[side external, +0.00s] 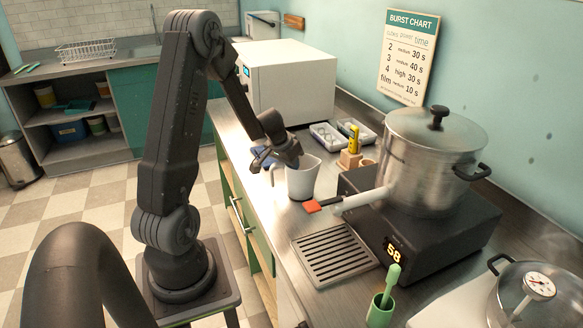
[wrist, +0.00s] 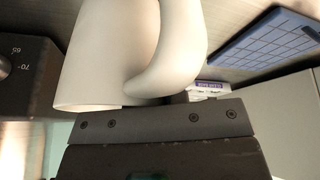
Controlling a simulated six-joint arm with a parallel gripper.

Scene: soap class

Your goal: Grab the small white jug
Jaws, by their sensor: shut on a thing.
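The small white jug (side external: 304,180) stands upright on, or just over, the steel counter, with its handle on the left side. My gripper (side external: 274,160) is at the jug's upper left, by the handle, and is shut on the jug. In the wrist view the jug's pale body (wrist: 98,55) and curved handle fill the middle, right against the dark gripper housing (wrist: 160,135). The fingertips are hidden there, so I cannot tell exactly where they grip. I cannot tell whether the jug's base touches the counter.
A slotted drain tray (side external: 335,254) lies in front. A white oven-like box (side external: 288,80) stands behind. A blue gridded pad (wrist: 265,45) lies nearby.

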